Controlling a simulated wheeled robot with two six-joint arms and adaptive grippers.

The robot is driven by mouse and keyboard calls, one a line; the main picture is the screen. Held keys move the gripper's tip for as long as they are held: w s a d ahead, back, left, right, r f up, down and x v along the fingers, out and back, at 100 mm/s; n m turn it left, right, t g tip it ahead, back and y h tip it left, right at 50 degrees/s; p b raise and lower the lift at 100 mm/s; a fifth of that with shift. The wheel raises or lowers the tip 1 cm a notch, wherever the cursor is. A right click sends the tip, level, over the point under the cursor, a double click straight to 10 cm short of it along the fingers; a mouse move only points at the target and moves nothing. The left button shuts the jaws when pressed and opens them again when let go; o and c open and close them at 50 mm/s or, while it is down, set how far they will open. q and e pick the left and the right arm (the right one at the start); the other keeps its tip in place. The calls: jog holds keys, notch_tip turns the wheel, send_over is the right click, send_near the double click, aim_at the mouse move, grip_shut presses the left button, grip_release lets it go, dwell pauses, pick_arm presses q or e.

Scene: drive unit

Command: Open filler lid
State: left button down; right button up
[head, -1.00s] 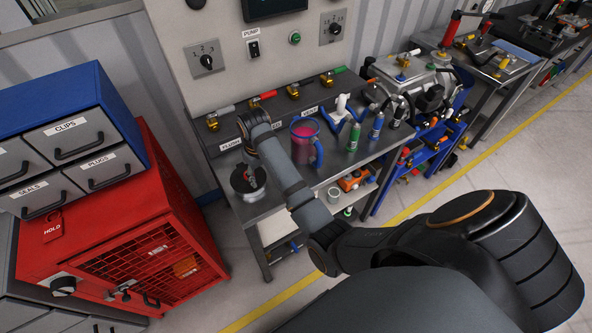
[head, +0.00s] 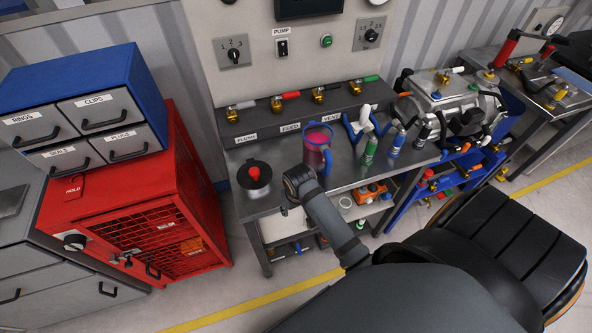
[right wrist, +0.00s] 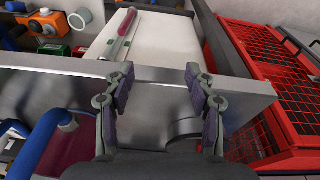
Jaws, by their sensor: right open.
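The filler lid (head: 254,174) is a dark round cap with a red knob, at the left end of the steel bench (head: 335,178). It looks seated flat on its filler. My right gripper is to the right of the lid, apart from it; its fingers are mostly hidden behind my wrist in the head view. In the right wrist view my right gripper (right wrist: 158,86) is open and empty, its fingers over the bench's front edge. A curved metal rim (right wrist: 184,128) shows partly beside the right finger; I cannot tell whether it belongs to the filler. My left gripper is not in view.
Valves (head: 278,104) line the bench back. A red cage cabinet (head: 160,215) stands left of the bench.

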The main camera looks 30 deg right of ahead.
jog(key=shift+a, duration=0.1)
dwell(0.3)
jog(key=s+d+f+b, duration=0.1)
jog(key=s+f, duration=0.3)
jog(key=f, duration=0.8)
jog(key=s+d+f+b, duration=0.15)
jog(key=s+f, duration=0.35)
jog(key=f, duration=0.6)
jog(key=s+f+n+b, duration=0.1)
jog(key=s+f, duration=0.7)
jog(key=s, duration=0.3)
jog(key=s+d+f+g+b, duration=0.1)
jog(key=s+f, duration=0.7)
jog(key=s, duration=0.3)
jog(key=shift+s+d+n, duration=0.25)
jog(key=shift+s+n, duration=0.15)
jog(key=shift+f, duration=0.1)
